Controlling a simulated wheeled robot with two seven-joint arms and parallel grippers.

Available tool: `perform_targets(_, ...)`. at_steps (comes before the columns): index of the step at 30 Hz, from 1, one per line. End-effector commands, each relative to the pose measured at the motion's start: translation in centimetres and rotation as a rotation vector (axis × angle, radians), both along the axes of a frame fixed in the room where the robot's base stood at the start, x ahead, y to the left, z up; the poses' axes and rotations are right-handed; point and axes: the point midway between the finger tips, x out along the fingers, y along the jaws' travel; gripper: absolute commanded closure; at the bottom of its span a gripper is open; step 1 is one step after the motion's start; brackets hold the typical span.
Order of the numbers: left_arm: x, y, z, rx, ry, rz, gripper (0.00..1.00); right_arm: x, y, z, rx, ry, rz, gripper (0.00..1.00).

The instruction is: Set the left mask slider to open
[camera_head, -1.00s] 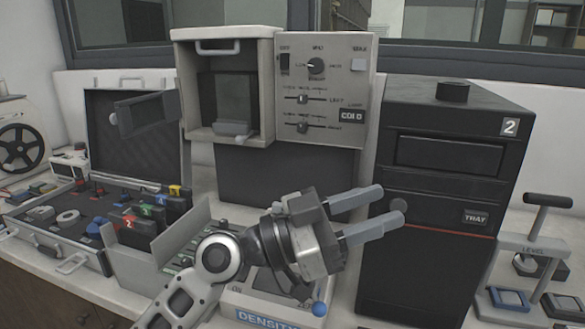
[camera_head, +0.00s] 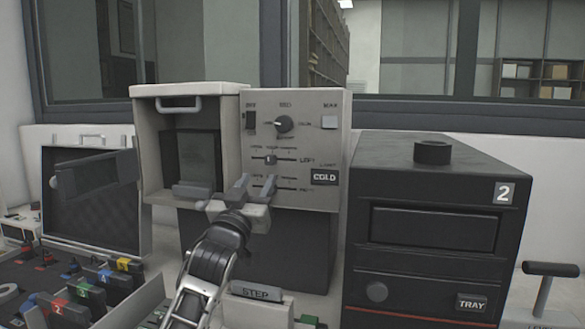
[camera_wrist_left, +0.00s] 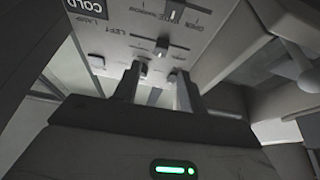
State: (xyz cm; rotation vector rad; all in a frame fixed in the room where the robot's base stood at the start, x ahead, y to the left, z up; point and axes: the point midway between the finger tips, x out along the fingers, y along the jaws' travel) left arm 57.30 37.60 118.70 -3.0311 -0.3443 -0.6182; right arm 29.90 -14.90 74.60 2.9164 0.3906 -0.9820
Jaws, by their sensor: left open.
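The pale control panel (camera_head: 338,140) has two horizontal mask sliders below a round knob. The upper one, labelled LEFT, is the left mask slider (camera_head: 271,159); its tab stands near the middle of its track. In the left wrist view the panel is upside down, with the left slider (camera_wrist_left: 163,46) just beyond the fingertips. My left gripper (camera_head: 254,184) is open and empty, its fingers pointing at the panel below the left slider in the head view. It partly hides the lower slider. Contact cannot be told. The left wrist view also shows both fingers (camera_wrist_left: 157,82).
An open-fronted chamber (camera_head: 145,150) with a handle adjoins the panel on the left. A black unit (camera_head: 431,167) marked 2 stands to the right. An open case (camera_head: 88,190) and coloured blocks (camera_head: 90,285) lie at the lower left.

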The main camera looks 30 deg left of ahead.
Motion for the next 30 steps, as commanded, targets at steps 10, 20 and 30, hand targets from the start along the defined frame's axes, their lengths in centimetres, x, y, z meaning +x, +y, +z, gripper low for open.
perform_targets(10,2.6,0.8,1.1,0.014,0.012,0.015,0.58,0.1,0.2,0.6,-0.003,-0.007,-0.001,0.64)
perform_targets(20,6.4,1.7,2.6,0.013,0.011,0.014,0.58,0.0,0.1,0.9,-0.007,-0.002,-0.005,0.64)
perform_targets(30,6.8,1.7,2.6,0.013,0.011,0.013,0.58,-0.1,0.0,0.8,-0.007,-0.001,-0.005,0.64)
